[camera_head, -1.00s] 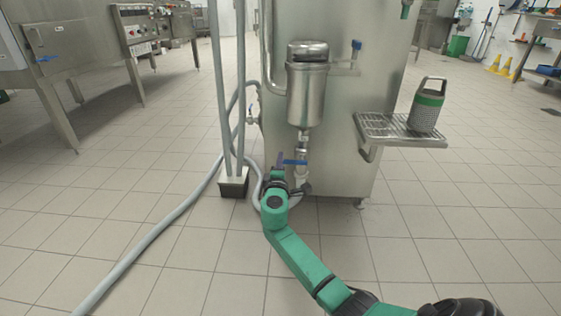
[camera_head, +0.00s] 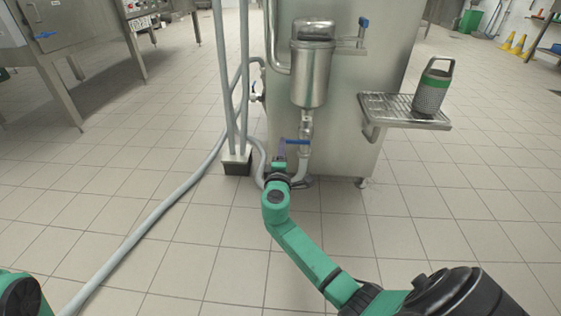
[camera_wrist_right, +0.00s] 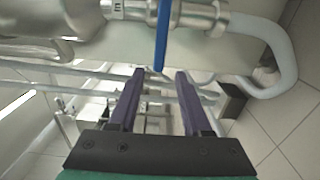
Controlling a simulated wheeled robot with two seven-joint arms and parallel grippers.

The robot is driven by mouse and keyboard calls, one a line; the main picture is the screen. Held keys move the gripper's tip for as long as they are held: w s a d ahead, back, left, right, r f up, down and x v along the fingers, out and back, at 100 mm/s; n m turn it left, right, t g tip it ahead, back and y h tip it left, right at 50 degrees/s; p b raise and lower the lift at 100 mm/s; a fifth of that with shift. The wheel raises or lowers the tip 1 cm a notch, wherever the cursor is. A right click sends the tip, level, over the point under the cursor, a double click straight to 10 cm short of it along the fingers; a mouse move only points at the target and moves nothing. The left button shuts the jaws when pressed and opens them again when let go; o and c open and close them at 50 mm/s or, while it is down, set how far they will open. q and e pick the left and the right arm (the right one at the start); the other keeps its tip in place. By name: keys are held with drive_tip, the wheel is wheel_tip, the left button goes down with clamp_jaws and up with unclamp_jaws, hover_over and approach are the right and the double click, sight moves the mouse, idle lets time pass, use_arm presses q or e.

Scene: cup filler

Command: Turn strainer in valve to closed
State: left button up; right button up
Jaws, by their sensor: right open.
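The strainer in valve, on the vertical pipe below the steel strainer canister (camera_head: 312,66), has a blue lever (camera_head: 297,142) lying crosswise to the pipe in the head view. In the right wrist view the lever (camera_wrist_right: 162,36) sticks out from the steel pipe fitting (camera_wrist_right: 195,15), its tip between the fingers' lines and just beyond them. My right gripper (camera_wrist_right: 160,74) is open and empty, with purple fingers apart. In the head view the right gripper (camera_head: 282,153) is just below the lever's left end. My left gripper is out of view.
A steel drip shelf (camera_head: 378,107) with a grey and green container (camera_head: 432,88) juts out at right. Grey pipes (camera_head: 229,80) and a hose (camera_head: 150,212) stand close on the left. Another blue-handled valve (camera_head: 363,23) sits higher up. Floor in front is open.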

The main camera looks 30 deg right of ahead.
drive_tip(key=p+v, duration=0.2)
drive_tip(key=v, duration=0.8)
